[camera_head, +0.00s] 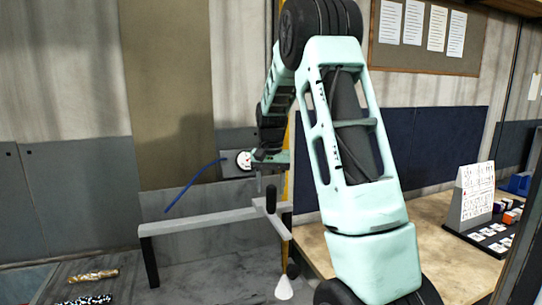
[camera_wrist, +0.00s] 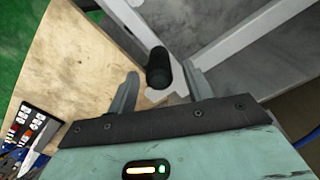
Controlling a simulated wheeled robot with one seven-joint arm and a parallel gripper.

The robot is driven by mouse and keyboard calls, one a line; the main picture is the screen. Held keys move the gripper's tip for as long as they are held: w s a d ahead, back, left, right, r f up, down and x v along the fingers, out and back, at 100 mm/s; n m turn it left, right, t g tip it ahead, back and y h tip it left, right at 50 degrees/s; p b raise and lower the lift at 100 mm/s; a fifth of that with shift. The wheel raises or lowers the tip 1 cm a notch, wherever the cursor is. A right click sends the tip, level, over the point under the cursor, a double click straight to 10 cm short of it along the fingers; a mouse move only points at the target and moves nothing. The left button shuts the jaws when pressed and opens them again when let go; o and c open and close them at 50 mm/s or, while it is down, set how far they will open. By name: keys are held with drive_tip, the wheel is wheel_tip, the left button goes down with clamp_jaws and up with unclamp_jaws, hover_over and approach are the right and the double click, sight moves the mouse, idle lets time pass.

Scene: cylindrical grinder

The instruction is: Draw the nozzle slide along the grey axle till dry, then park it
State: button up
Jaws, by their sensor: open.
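A light grey bar (camera_head: 200,222) runs across the machine on a dark leg at its left end; it looks like the axle. At its right end a black upright handle (camera_head: 271,198) stands on a pale block, seemingly the slide. A white cone (camera_head: 284,288), perhaps the nozzle, shows below. My gripper (camera_head: 268,178) is just above the handle. In the wrist view my gripper (camera_wrist: 161,76) is open, with the black handle (camera_wrist: 158,68) between its fingers and a visible gap on each side. The handle's foot is partly hidden in the wrist view.
A wooden table (camera_head: 440,245) stands at the right with a white sign (camera_head: 472,195) and a black tray of small parts. A dial gauge (camera_head: 243,160) and blue hose (camera_head: 192,187) are behind the bar.

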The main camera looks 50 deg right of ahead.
wheel_tip(320, 180, up, 13)
drive_tip(key=b, duration=0.2)
drive_tip(key=shift+r, duration=0.2)
drive_tip(key=n+p, duration=0.5)
drive_tip(key=n, duration=0.2)
approach(271, 213)
drive_tip(key=f, duration=0.4)
drive_tip(key=d+f, duration=0.1)
drive_tip(key=f, duration=0.1)
drive_tip(key=shift+w+d, duration=0.1)
drive_tip(key=shift+w, duration=0.2)
drive_tip(key=shift+r, duration=0.1)
clamp_jaws()
drive_tip(key=w+a+p, duration=0.1)
drive_tip(key=w+a, duration=0.8)
drive_tip(key=a, duration=0.4)
drive_tip(key=w+a, duration=0.9)
drive_tip(key=a, duration=0.5)
drive_tip(key=shift+w+p, duration=0.15)
drive_tip(key=shift+p, duration=0.2)
drive_tip(key=shift+a+r, duration=0.1)
